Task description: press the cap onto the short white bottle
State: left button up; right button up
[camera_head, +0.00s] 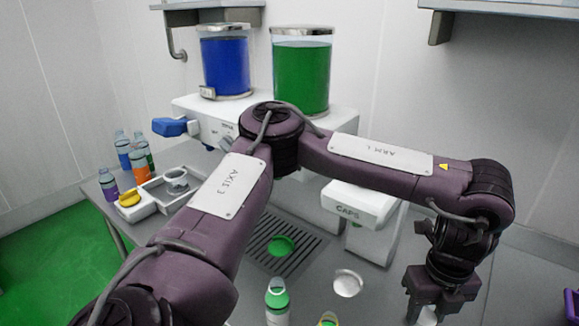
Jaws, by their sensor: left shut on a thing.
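My left gripper (425,308) is at the lower right, pointing down. It is shut on a small white thing (427,318), cut off by the bottom edge. I cannot tell whether this is the cap or the top of the short white bottle. A bottle with a green upper part (277,298) stands upright at the bottom middle, left of my gripper and apart from it. My right gripper is not in view.
A white dispenser marked CAPS (352,205) stands behind my gripper. A round pale dish (348,283) and a drain grate (275,262) with a green patch lie on the counter. Blue (225,65) and green (301,75) tanks stand at the back. Several bottles (137,165) stand at the left.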

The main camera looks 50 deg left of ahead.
pick_arm(q)
jog(key=n, duration=0.3)
jog(key=a+n, duration=0.1)
jog(key=n, duration=0.1)
jog(key=shift+f+n, duration=0.15)
jog(key=shift+n, duration=0.25)
jog(key=n, duration=0.3)
jog(key=shift+a, duration=0.15)
jog(key=n, duration=0.5)
jog(key=shift+w+a+f, duration=0.1)
jog(key=shift+a+f, duration=0.05)
jog(key=shift+a, duration=0.25)
jog(key=n, duration=0.3)
jog(key=a+n, duration=0.1)
jog(key=n, duration=0.3)
jog(key=n+b, duration=0.1)
jog(key=n, duration=0.3)
jog(key=shift+a+f, duration=0.25)
jog(key=shift+a, duration=0.1)
